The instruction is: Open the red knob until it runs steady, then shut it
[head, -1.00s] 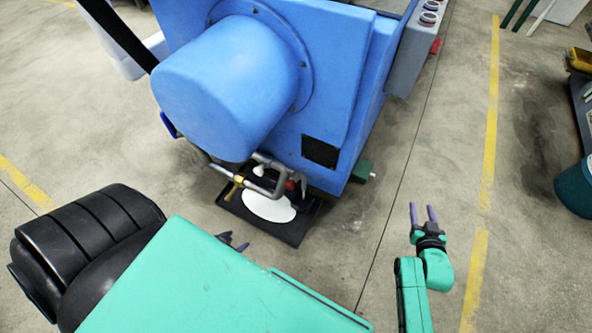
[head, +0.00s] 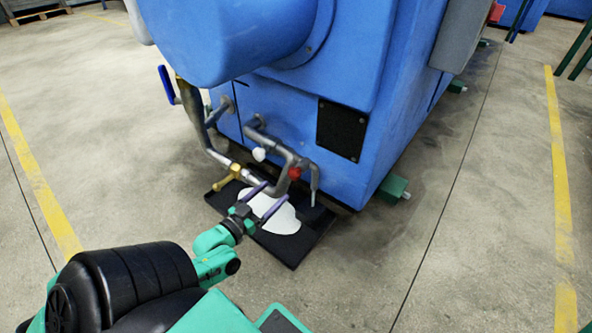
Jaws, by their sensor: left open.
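The red knob (head: 295,173) sits on the grey pipework low on the front of the blue ring grinder (head: 378,75). A white knob (head: 259,154) is to its left on the same pipework, and a brass valve (head: 228,176) is lower left. My left gripper (head: 268,192) is open, its two purple fingers pointing toward the pipes. It appears in front of and below the red knob, apart from it, with nothing between the fingers. My right gripper does not show.
A black tray (head: 290,253) with a white puddle (head: 284,221) lies on the floor under the pipes. A blue-handled lever (head: 167,85) stands at the upper left pipe. A green foot (head: 393,188) juts out at the machine's right corner. The floor on the right is clear.

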